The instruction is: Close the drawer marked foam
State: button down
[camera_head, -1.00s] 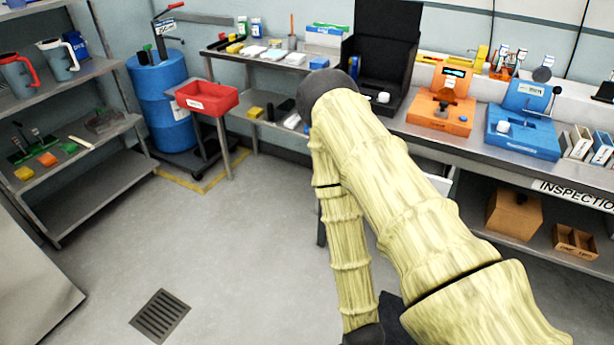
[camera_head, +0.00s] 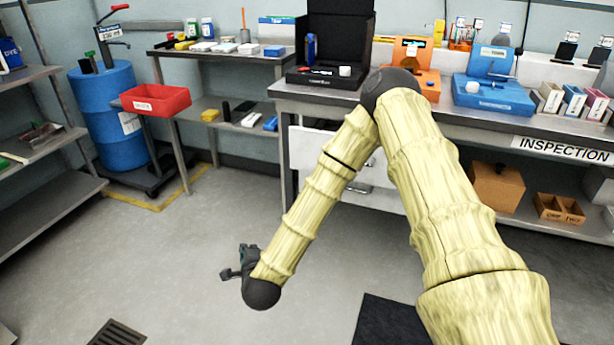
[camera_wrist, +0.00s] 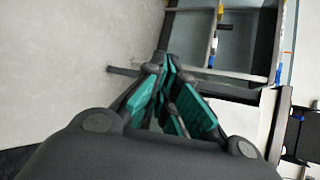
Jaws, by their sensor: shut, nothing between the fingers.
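A white drawer unit (camera_head: 308,158) stands under the inspection bench, partly hidden behind my arm. Pale handles show on it just right of my forearm. I cannot read a foam mark on any drawer, and I cannot tell how far any drawer stands out. My gripper (camera_head: 229,273) is low over the open floor, left of and nearer than the drawer unit, apart from it. In the wrist view my gripper's green-padded fingers (camera_wrist: 165,65) are shut and empty. A pale panel (camera_wrist: 245,122) shows to their right; I cannot tell if it is a drawer front.
The grey bench (camera_head: 456,124) carries an open black case (camera_head: 340,35), an orange device (camera_head: 412,65) and a blue device (camera_head: 492,92). A red bin (camera_head: 156,99) and blue barrel (camera_head: 105,115) stand at the back left. The floor (camera_head: 170,260) around my gripper is clear.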

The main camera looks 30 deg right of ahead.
jog(key=w+d+r+m+t+h+b, duration=0.1)
jog(key=w+d+r+m+h+b, duration=0.55)
jog(key=d+m, duration=0.35)
jog(key=m+g+h+b, duration=0.2)
jog(key=m+h+b, duration=0.35)
jog(key=m, duration=0.65)
send_near(310, 154)
jog(key=shift+y, duration=0.4)
jog(key=b+x, duration=0.5)
jog(key=x, duration=0.2)
jog(key=shift+d+r, duration=0.1)
jog(key=shift+r, duration=0.1)
jog(key=x, duration=0.8)
jog(key=shift+d+f+b, duration=0.15)
jog(key=shift+d+b, duration=0.05)
jog(key=shift+b, duration=0.15)
jog(key=shift+w+d, duration=0.25)
jog(key=shift+d+r, duration=0.15)
jog(key=shift+r, duration=0.15)
